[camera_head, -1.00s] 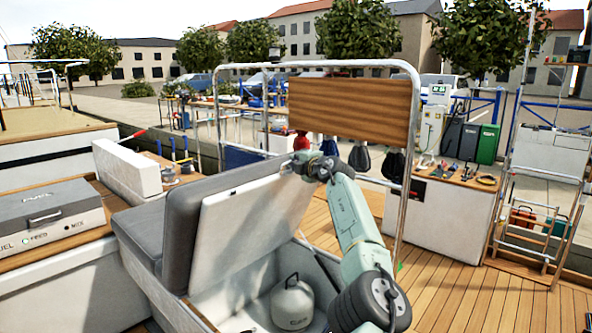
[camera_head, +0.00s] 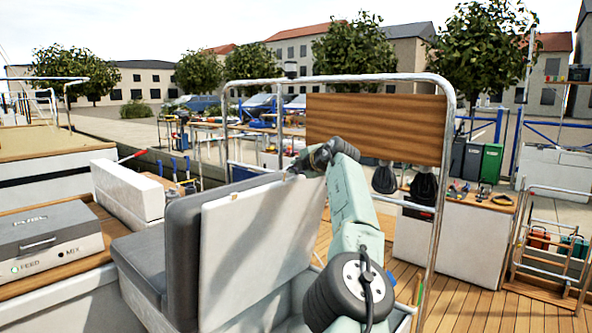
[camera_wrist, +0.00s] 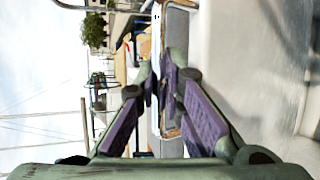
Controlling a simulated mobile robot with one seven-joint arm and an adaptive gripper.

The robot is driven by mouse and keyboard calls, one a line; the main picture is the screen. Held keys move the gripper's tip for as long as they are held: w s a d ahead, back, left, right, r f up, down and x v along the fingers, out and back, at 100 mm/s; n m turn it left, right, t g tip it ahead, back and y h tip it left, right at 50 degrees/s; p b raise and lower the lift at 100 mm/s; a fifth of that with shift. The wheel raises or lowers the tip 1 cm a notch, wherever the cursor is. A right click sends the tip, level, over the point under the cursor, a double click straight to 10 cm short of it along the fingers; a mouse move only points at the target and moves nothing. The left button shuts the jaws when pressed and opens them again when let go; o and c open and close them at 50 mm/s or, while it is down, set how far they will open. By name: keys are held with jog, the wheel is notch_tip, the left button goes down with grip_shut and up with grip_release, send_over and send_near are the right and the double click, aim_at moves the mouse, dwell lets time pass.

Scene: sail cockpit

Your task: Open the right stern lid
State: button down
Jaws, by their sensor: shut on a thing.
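The right stern lid (camera_head: 255,245) is a white panel with a grey cushion (camera_head: 182,265) on its far side. It stands raised, close to upright, over the open locker. My gripper (camera_head: 292,172) is at the lid's top right corner. In the wrist view my gripper (camera_wrist: 160,82) has its purple-padded fingers closed together on the lid's edge, and the pale lid face (camera_wrist: 235,60) fills the right side. The exact contact at the fingertips is small and partly hidden. My arm covers the right part of the locker opening.
A steel rail frame (camera_head: 440,150) with a wooden board (camera_head: 375,128) stands close behind my arm. A grey fuel box (camera_head: 48,240) sits at the left. A white cabinet (camera_head: 450,248) with tools stands at the right. Wooden deck (camera_head: 405,285) lies between.

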jog(key=shift+f, duration=0.1)
dwell(0.3)
jog(key=c, duration=1.7)
grip_release()
jog(key=shift+d, duration=0.1)
jog(key=v, duration=1.2)
jog(key=shift+a, duration=0.25)
